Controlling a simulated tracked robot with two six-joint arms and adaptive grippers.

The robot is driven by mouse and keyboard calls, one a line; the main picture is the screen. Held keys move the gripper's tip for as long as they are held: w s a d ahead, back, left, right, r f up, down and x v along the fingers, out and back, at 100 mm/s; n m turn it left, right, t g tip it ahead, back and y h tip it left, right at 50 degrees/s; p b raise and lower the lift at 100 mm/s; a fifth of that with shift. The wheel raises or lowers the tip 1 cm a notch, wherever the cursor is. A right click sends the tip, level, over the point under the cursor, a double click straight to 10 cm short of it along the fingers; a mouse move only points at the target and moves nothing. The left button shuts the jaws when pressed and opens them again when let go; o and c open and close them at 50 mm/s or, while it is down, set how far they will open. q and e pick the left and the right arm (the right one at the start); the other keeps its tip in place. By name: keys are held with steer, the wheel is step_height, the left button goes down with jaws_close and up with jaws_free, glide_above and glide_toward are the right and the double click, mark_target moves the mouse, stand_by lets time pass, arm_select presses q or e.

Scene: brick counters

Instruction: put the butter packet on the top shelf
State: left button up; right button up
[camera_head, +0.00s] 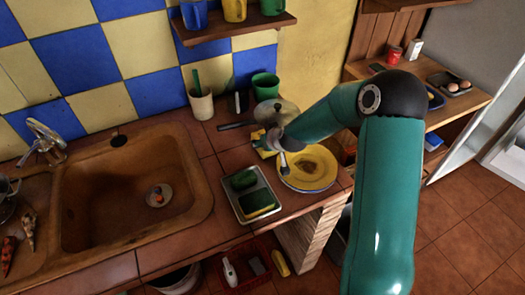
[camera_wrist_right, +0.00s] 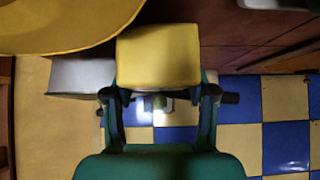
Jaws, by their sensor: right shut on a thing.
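My right gripper (camera_wrist_right: 158,98) is shut on a yellow block, the butter packet (camera_wrist_right: 158,55), which sticks out beyond the fingers. In the head view the right gripper (camera_head: 272,140) is small and partly hidden by its own arm, over the counter beside the yellow plate (camera_head: 326,180). A bit of the yellow packet (camera_head: 262,145) shows there. A wooden shelf unit stands at the right, with a loaded shelf (camera_head: 466,104) and a higher board (camera_head: 400,3) cut by the top edge. A wall shelf (camera_head: 238,30) holds mugs. My left gripper is out of view.
A metal pan (camera_head: 276,110) stands behind the gripper, with a green cup (camera_head: 265,84) near it. A tray (camera_head: 268,212) with dark green items lies in front. The right-hand shelf holds a red can (camera_head: 394,55), a white box (camera_head: 414,49) and an egg tray (camera_head: 450,87).

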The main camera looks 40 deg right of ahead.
step_height(320, 180, down, 2)
steer(key=shift+w+f+b, duration=0.1)
steer(key=shift+b, duration=0.45)
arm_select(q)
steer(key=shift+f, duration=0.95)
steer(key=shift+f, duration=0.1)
arm_select(e)
steer(key=o, duration=1.4)
steer(key=shift+o, duration=0.2)
